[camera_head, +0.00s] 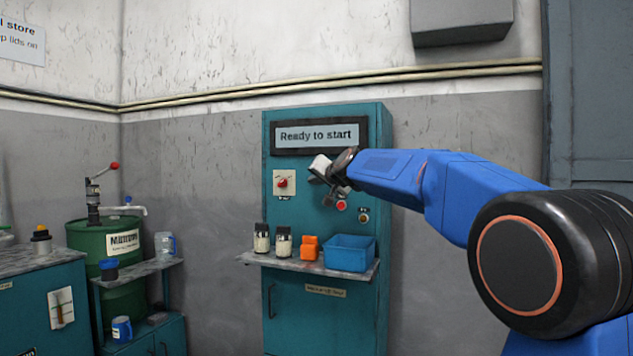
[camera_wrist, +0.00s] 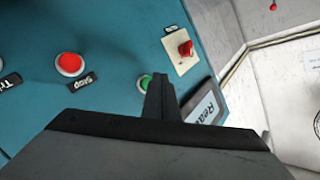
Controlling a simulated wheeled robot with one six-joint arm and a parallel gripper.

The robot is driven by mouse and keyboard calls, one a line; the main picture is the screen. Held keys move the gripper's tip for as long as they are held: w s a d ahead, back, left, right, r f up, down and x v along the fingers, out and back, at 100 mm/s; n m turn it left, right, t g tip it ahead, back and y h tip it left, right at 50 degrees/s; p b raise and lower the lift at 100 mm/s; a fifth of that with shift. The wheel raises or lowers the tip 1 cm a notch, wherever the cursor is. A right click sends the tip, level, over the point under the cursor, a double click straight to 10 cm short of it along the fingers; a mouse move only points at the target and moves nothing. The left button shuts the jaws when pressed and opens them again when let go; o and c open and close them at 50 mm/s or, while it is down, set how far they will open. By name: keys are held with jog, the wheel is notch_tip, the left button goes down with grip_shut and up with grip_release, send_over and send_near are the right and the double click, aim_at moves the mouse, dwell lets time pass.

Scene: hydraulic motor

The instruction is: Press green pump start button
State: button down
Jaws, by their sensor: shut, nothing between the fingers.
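The green button (camera_wrist: 145,82) is set in the teal panel and shows in the wrist view, partly covered by my fingers. In the head view it is hidden behind my gripper. My gripper (camera_wrist: 160,80) is shut and empty, its fingertips beside the green button in the picture; I cannot tell whether they touch it. In the head view my gripper (camera_head: 325,172) is in front of the panel, below the display (camera_head: 316,136) reading "Ready to start". The red stop button (camera_wrist: 69,64) is on the same panel, and also shows in the head view (camera_head: 341,205).
A red rotary switch (camera_head: 283,183) is left of my gripper. Below, a shelf (camera_head: 300,266) holds two jars, orange blocks (camera_head: 309,246) and a blue bin (camera_head: 349,254). A green drum (camera_head: 105,245) with a hand pump stands at the left.

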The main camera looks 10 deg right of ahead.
dwell(0.7)
jog(key=shift+w+d, duration=0.3)
jog(key=shift+w, duration=0.05)
jog(key=shift+w+d, duration=0.2)
jog(key=shift+w, duration=0.1)
dwell(0.8)
jog(key=shift+s, duration=0.1)
jog(key=shift+s+a, duration=0.45)
jog(key=shift+s, duration=0.1)
dwell(0.4)
jog(key=shift+s+a, duration=0.75)
jog(key=shift+s, duration=0.3)
jog(key=shift+s+a, duration=0.75)
jog(key=shift+s, duration=0.25)
